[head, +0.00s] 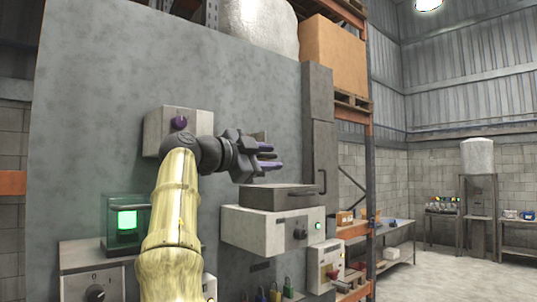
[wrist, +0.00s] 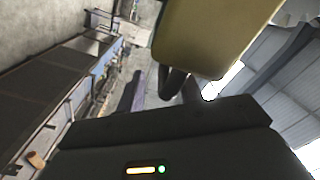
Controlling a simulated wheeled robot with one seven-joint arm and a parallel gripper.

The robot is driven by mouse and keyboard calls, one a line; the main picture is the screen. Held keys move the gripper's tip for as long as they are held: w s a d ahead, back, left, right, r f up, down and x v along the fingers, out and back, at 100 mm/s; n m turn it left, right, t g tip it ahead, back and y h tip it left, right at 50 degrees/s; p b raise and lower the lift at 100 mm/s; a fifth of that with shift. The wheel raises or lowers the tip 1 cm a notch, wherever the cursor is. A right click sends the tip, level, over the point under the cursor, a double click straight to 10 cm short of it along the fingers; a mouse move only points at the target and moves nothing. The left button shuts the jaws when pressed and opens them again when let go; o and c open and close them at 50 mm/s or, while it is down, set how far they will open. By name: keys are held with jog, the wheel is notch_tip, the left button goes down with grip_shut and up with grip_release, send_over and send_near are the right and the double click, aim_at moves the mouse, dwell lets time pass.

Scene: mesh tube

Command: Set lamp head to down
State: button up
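I cannot pick out a lamp head for certain in either view. My gripper (head: 277,157) is in the middle of the head view, pointing right in front of the grey panel. Its two purple-padded fingers are apart, with nothing visible between them. In the wrist view, the fingers (wrist: 162,95) also show apart. A tan, rounded block (wrist: 208,35) fills the top centre of the wrist view, close to the fingers. I cannot tell what it is or whether it touches them. A small beige part shows just behind my gripper in the head view, mostly hidden.
The grey panel (head: 90,130) stands behind my arm. A pale box with a purple knob (head: 180,122), a green-lit box (head: 127,220) and a handled dark lid on a white box (head: 265,230) are nearby. A workbench (head: 395,245) stands right; open floor lies beyond.

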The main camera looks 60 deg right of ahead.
jog(key=shift+w+d+f, duration=0.1)
jog(key=shift+w, duration=0.2)
jog(key=shift+w+a, duration=0.2)
jog(key=shift+a, duration=0.35)
jog(key=b+v, duration=0.2)
jog(key=v, duration=1.4)
jog(key=shift+a, duration=0.15)
